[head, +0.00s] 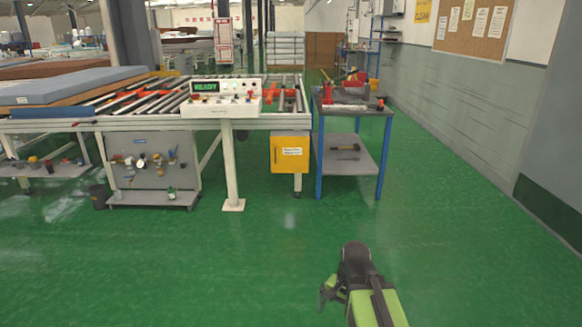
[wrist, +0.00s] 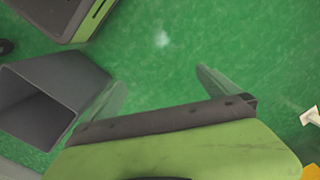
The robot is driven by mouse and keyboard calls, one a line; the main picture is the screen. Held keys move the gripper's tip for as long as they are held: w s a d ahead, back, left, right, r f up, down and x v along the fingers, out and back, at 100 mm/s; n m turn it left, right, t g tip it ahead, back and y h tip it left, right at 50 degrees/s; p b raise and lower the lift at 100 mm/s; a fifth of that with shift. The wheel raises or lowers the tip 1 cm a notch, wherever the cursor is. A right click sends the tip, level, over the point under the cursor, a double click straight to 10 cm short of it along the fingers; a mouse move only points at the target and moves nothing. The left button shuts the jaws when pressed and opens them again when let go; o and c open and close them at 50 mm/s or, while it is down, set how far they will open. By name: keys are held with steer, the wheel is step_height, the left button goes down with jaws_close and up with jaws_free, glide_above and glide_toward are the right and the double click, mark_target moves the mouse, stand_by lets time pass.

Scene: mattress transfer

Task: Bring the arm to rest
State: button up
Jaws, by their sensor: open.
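My gripper (head: 328,290) shows at the bottom of the head view, right of centre, low over the green floor. In the wrist view my gripper (wrist: 160,88) has its two pale fingers spread wide apart. Only green floor shows between them, so it is open and empty. My dark and green arm reaches in from the bottom edge of the head view. The gripper is apart from the workbench and the conveyor. Most of the arm lies outside the head view.
A roller conveyor (head: 150,122) with a blue mattress (head: 75,86) stands at the left. Its control panel (head: 222,96) reads READY. A yellow box (head: 290,153) hangs below. A blue-legged workbench (head: 377,113) holds red tools. The green floor (head: 240,265) in front is clear. A wall (head: 450,110) runs along the right.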

step_height(320, 180, up, 22)
steer(key=d+n+h+p, duration=0.1)
steer(key=n+p, duration=0.5)
steer(key=p, duration=1.5)
steer(key=shift+s+d+f+n+p, duration=0.15)
steer(key=shift+s+d+n+p, duration=0.2)
steer(key=shift+d, duration=0.25)
steer(key=shift+w, duration=0.1)
